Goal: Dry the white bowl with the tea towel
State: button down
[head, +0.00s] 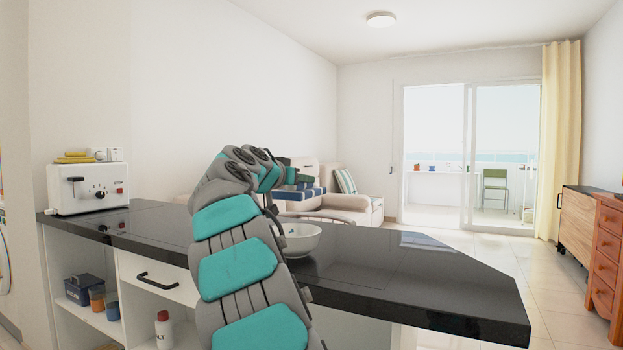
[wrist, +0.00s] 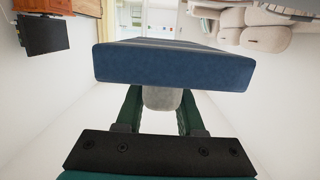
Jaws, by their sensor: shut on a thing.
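The white bowl (head: 301,239) stands upright on the dark counter, its left part hidden behind my arm. The tea towel (head: 299,193), blue with pale stripes, is above the bowl in the head view and apart from it. In the wrist view the towel (wrist: 175,66) is a thick, flat, folded blue block across the fingers. My gripper (wrist: 160,108) is shut on the towel; its green fingers run up to the towel's underside. In the head view my gripper (head: 288,176) is small and partly hidden by my arm. The bowl is not visible in the wrist view.
The dark counter (head: 420,285) is bare to the right of the bowl. A white toaster (head: 88,188) stands at its left end. Below are a drawer (head: 158,278) and shelves with jars and a bottle (head: 164,330). A cream sofa (head: 350,207) is behind.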

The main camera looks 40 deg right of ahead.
notch_tip(320, 180, down, 7)
jog(key=b, duration=0.5)
jog(key=shift+f+b, duration=0.45)
jog(key=shift+b, duration=0.1)
dwell(0.6)
